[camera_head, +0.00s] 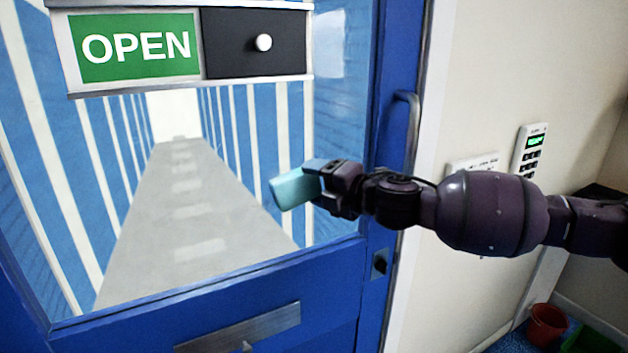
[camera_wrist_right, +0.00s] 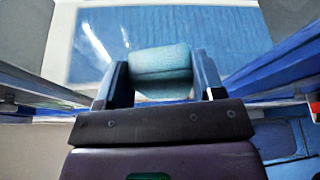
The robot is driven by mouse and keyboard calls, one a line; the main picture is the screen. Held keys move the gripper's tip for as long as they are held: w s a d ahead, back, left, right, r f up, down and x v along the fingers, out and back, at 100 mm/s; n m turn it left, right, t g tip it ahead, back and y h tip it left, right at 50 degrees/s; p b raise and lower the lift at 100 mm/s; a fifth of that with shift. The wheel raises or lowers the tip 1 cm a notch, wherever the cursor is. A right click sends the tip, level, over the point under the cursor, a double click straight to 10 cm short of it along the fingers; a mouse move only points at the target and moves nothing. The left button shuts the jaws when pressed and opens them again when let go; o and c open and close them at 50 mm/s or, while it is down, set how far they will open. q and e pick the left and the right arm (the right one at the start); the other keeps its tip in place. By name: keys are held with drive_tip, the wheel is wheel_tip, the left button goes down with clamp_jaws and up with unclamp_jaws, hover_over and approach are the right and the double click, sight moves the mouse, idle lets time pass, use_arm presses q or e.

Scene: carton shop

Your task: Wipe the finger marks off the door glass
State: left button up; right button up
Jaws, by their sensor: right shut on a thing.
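The door glass (camera_head: 235,130) fills the upper part of a blue door, with a striped corridor showing through it. Pale smudges (camera_head: 340,50) show on the glass at the upper right, beside the sign. My right gripper (camera_head: 312,180) is shut on a light teal cloth or sponge (camera_head: 294,188) and holds it in front of the lower right part of the glass. The teal piece (camera_wrist_right: 160,68) shows between the fingers in the right wrist view, with the glass (camera_wrist_right: 225,35) beyond it. I cannot tell whether it touches the glass. My left gripper is not in view.
An OPEN sign (camera_head: 137,47) with a dark slider panel (camera_head: 255,44) crosses the top of the glass. A door handle (camera_head: 412,135) stands right of the glass, above a lock (camera_head: 380,263). A keypad (camera_head: 530,150) is on the wall; a red bucket (camera_head: 546,325) stands on the floor.

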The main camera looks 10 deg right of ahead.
drive_tip(key=shift+s+d, duration=0.2)
drive_tip(key=shift+s, duration=0.5)
drive_tip(key=shift+s+d, duration=0.25)
drive_tip(key=shift+s, duration=0.5)
drive_tip(key=shift+s+d, duration=0.2)
drive_tip(key=shift+s, duration=0.5)
drive_tip(key=shift+s, duration=0.1)
drive_tip(key=s, duration=0.1)
drive_tip(key=s+d, duration=0.1)
drive_tip(key=shift+s, duration=0.35)
